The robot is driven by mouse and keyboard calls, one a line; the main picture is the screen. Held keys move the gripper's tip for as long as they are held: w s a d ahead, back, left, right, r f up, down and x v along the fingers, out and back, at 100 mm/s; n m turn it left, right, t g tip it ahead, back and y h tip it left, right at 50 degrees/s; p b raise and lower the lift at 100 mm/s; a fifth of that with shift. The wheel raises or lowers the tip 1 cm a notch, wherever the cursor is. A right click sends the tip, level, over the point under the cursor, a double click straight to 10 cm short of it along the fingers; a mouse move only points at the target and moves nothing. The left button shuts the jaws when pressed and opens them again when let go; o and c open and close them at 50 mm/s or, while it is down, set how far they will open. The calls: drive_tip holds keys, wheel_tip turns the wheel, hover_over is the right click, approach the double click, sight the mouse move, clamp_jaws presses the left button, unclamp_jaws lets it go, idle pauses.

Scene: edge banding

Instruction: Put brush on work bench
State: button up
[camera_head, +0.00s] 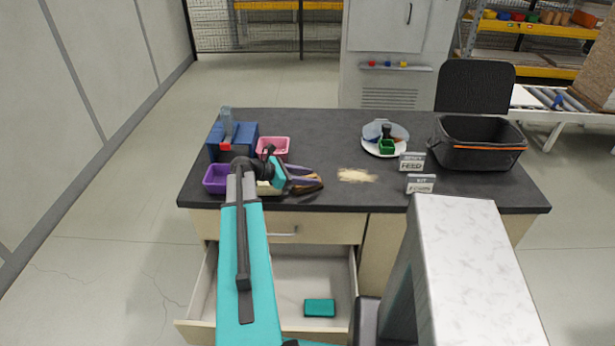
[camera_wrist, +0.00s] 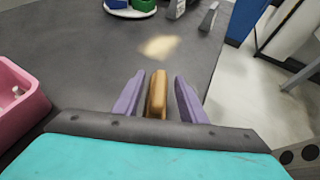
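My gripper (camera_head: 316,180) is low over the front left part of the dark work bench (camera_head: 330,130), its fingers pointing right. In the wrist view its two purple fingers (camera_wrist: 158,98) stand on either side of a tan, wooden-looking piece, apparently the brush (camera_wrist: 157,95). A narrow gap shows between each finger and the brush, so the gripper looks open around it. In the head view the brush is a brown and dark shape (camera_head: 306,188) beside the fingers, partly hidden. I cannot tell whether it touches the bench top.
A pale dust pile (camera_head: 356,175) lies right of the gripper. Pink (camera_head: 273,147) and purple (camera_head: 216,179) bins stand at left. A plate (camera_head: 385,147), small signs (camera_head: 412,162) and a black crate (camera_head: 477,143) are at right. Below, an open drawer (camera_head: 277,290) holds a teal block (camera_head: 320,308).

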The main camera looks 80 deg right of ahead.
drive_tip(key=shift+r, duration=0.15)
drive_tip(key=b+v, duration=0.3)
drive_tip(key=v, duration=0.9)
idle(1.0)
